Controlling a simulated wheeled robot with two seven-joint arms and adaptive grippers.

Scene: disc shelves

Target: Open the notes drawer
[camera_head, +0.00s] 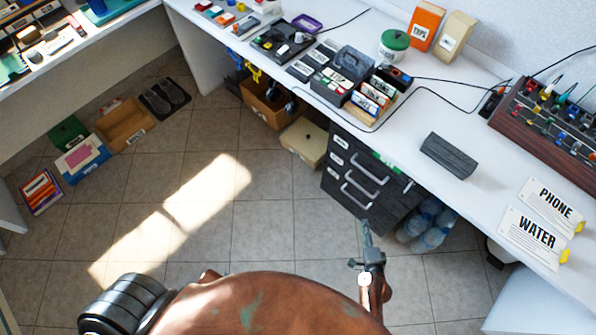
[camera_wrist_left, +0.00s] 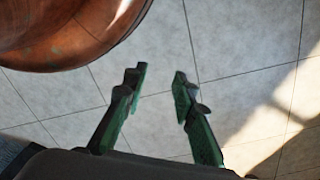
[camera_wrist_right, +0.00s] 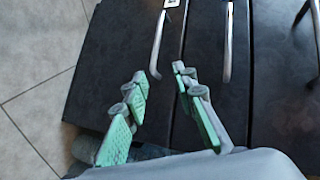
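A dark drawer unit (camera_head: 347,157) stands under the desk with several curved metal handles and small white labels, too small to read. All its drawers look shut. My right gripper (camera_head: 367,230) is just in front of the unit. In the right wrist view it is open and empty (camera_wrist_right: 160,75), its fingertips close to the end of the leftmost handle (camera_wrist_right: 158,42), which appears to be the lowest one. Two more handles show there, the middle one (camera_wrist_right: 228,42) among them. My left gripper (camera_wrist_left: 160,72) is open and empty over the floor; it is not seen in the head view.
Water bottles (camera_head: 428,224) stand right of the drawer unit, and a beige box (camera_head: 304,143) stands left of it. The white desk (camera_head: 455,100) overhangs above, with a dark grey block (camera_head: 449,155) on it. The tiled floor (camera_head: 215,200) in front is clear.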

